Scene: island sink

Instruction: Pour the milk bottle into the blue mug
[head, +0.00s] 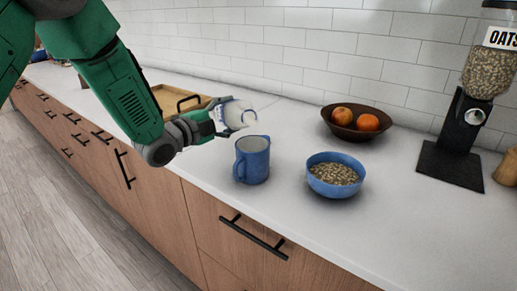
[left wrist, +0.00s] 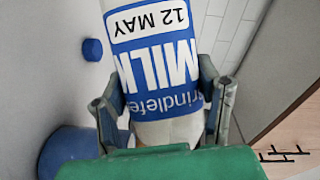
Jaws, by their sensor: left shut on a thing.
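My left gripper (head: 220,117) is shut on the milk bottle (head: 237,114), which is white with a blue label. The bottle is tilted well over, its free end pointing right, just above and behind the blue mug (head: 252,160) in the picture. In the left wrist view the bottle (left wrist: 155,60) sits between the two fingers (left wrist: 165,105), its "MILK" label upside down. A blue rounded object (left wrist: 70,148), probably the mug, shows at lower left there. No stream of milk is visible. My right gripper is out of view.
A blue bowl of oats (head: 336,176) stands right of the mug. Behind are a brown fruit bowl (head: 345,128), a wooden tray (head: 172,97) and an oats dispenser (head: 455,150). A small blue disc (left wrist: 92,49) lies on the counter (head: 420,225). The counter's front right is clear.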

